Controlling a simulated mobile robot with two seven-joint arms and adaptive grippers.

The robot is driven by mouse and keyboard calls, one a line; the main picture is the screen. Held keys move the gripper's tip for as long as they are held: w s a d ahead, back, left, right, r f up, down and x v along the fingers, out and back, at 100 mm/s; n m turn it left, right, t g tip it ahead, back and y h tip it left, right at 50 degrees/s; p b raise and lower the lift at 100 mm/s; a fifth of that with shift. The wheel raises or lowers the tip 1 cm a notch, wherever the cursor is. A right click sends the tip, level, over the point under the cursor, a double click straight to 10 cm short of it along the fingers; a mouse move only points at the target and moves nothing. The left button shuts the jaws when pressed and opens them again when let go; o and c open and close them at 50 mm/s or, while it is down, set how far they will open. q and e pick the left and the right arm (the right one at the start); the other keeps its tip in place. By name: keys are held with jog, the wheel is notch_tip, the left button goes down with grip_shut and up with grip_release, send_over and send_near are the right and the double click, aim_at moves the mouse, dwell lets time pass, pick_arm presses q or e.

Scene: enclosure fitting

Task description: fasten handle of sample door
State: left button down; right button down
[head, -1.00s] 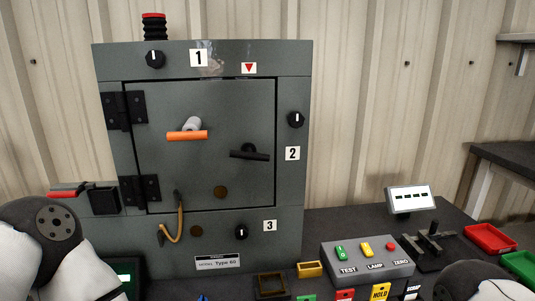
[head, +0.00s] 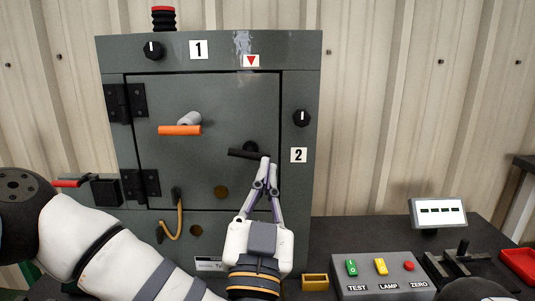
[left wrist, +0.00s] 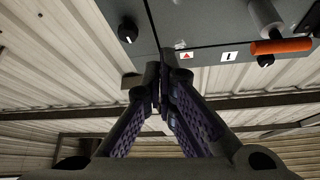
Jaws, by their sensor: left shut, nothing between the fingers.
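The grey sample door (head: 165,95) sits flush in the front of the grey cabinet, with black hinges on its left. A black T-shaped handle (head: 240,153) is at the door's right side, its bar nearly level and dipping slightly to the right. An orange handle (head: 180,130) on a pale stem is further left; it also shows in the left wrist view (left wrist: 281,46). My left gripper (head: 268,170) is shut and empty, its fingertips overlapping the right end of the black bar; I cannot tell whether they touch. The black handle is not clear in the left wrist view. My right gripper is not in view.
Black knobs (head: 153,50) (head: 302,118) sit on the cabinet frame. An orange cable loop (head: 179,220) hangs at the door's lower left. A button box (head: 378,275) and a small display (head: 438,212) stand at right on the dark bench.

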pick_arm(q)
jog(key=w, duration=0.8)
jog(key=shift+w+r, duration=0.4)
jog(key=shift+w+d, duration=0.1)
jog(key=shift+w, duration=0.05)
